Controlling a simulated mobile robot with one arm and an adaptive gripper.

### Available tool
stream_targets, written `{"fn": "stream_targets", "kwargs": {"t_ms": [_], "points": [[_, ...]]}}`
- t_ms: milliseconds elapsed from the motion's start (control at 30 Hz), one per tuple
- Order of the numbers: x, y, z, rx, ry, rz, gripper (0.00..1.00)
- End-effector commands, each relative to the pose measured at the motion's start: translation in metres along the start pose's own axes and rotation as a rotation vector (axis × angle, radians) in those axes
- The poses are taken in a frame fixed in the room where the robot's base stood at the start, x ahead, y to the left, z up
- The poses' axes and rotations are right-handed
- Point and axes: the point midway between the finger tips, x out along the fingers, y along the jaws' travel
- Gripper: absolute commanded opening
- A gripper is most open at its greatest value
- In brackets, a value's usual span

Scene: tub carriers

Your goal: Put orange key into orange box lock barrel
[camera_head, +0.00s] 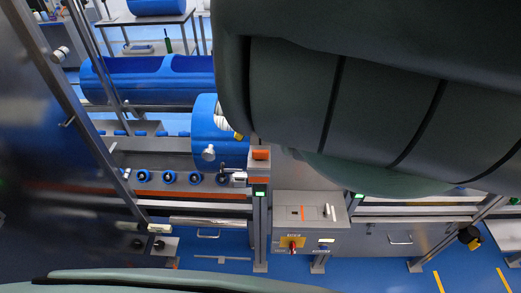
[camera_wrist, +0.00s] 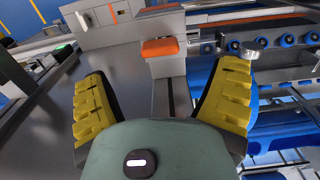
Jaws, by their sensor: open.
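A small orange box (camera_head: 261,154) sits on top of a grey post in the head view. It also shows in the wrist view (camera_wrist: 160,47), above and between my finger pads. My gripper (camera_wrist: 165,72) is open, with its yellow pads wide apart and nothing between them. The box appears beyond the fingertips, apart from them. A thin orange strip (camera_head: 302,213), possibly the key, shows on the grey control panel; a similar orange strip (camera_wrist: 114,17) shows in the wrist view. I cannot make out a key shape or the lock barrel opening. My arm hides much of the head view.
The grey control panel (camera_head: 283,230) has a red knob on a yellow plate (camera_head: 292,243). A blue tub (camera_head: 210,128) stands left of the orange box, with a conveyor and several blue rollers (camera_head: 168,177) below. A metal knob (camera_wrist: 250,49) is near my right pad.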

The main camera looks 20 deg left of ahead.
Motion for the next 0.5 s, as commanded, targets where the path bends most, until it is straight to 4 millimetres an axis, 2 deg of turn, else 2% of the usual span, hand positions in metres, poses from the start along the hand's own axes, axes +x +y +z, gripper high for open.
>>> {"fn": "stream_targets", "kwargs": {"t_ms": [133, 500], "points": [[0.013, -0.001, 0.001, -0.002, -0.001, -0.002, 0.87], [0.026, -0.002, 0.001, -0.003, 0.002, -0.004, 0.87]]}}
